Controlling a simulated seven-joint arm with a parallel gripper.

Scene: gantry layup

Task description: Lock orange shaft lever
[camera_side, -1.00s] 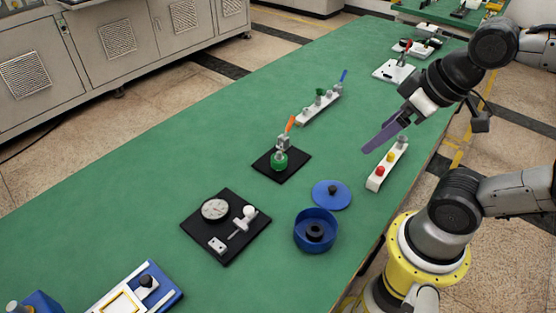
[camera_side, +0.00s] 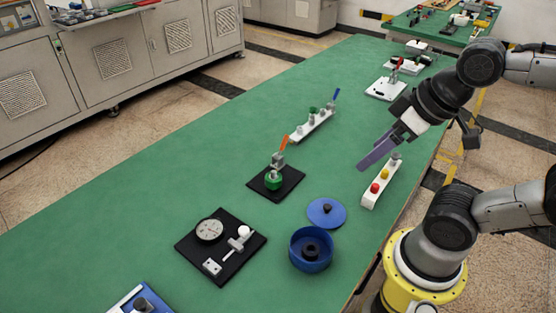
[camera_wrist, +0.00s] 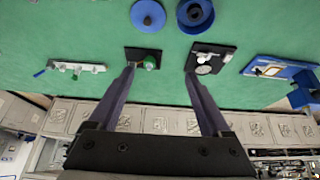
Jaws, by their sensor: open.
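The orange lever (camera_side: 284,142) slants up to the right from a grey metal fitting above a green round base (camera_side: 275,183). They stand on a black plate (camera_side: 291,188) near the middle of the green table. In the wrist view, the plate (camera_wrist: 132,53) and green base (camera_wrist: 150,63) show close to the left fingertip; the lever is too small to make out clearly there. My gripper (camera_side: 375,155) has long purple fingers. It is open and empty, above the table and to the right of the lever, apart from it. Both fingers spread wide in the wrist view (camera_wrist: 159,72).
A white block with coloured buttons (camera_side: 381,182) lies below my gripper. A white strip with a blue lever (camera_side: 312,127) is behind the orange lever. A blue lid (camera_side: 318,217), a blue pot (camera_side: 298,255) and a black gauge plate (camera_side: 236,262) are nearer. Bare table lies left.

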